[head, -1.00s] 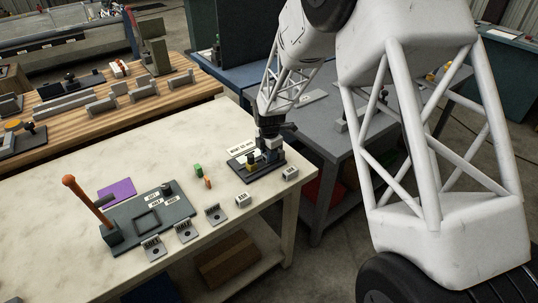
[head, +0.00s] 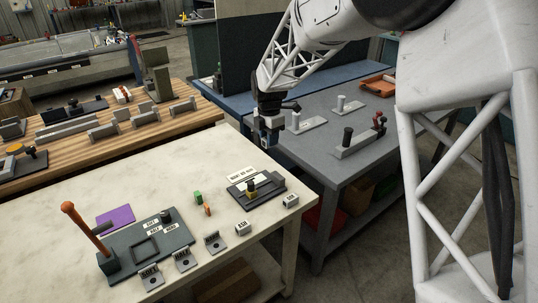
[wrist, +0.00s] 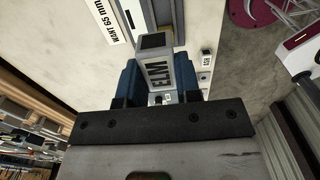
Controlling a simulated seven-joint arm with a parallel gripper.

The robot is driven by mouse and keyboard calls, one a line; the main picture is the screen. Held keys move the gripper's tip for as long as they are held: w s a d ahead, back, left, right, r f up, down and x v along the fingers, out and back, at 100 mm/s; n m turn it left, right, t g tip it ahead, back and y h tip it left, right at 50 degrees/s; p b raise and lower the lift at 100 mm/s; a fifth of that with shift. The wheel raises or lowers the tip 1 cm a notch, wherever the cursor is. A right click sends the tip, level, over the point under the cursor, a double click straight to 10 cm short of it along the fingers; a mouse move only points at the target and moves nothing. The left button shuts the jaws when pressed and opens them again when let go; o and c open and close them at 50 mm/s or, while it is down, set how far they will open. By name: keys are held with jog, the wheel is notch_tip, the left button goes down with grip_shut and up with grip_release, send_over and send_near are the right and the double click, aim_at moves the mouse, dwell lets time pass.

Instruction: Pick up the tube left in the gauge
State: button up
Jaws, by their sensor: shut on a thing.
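In the head view my gripper (head: 270,138) hangs in the air above and behind the gauge, near the grey table's edge. The gauge (head: 268,196) is a dark plate with a yellow part and black knob, on the pale bench. It is apart from my gripper. The held tube is small and hard to make out in the head view.
A white sign (head: 240,174) stands behind the gauge. Labelled grey blocks (head: 243,229) (head: 290,201) sit at the pale bench's front edge. A dark tray (head: 150,238) with an orange post is at the left. The grey table (head: 330,160) holds several fixtures.

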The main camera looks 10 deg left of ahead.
notch_tip(320, 180, up, 9)
jog(key=shift+f, duration=0.1)
dwell(0.3)
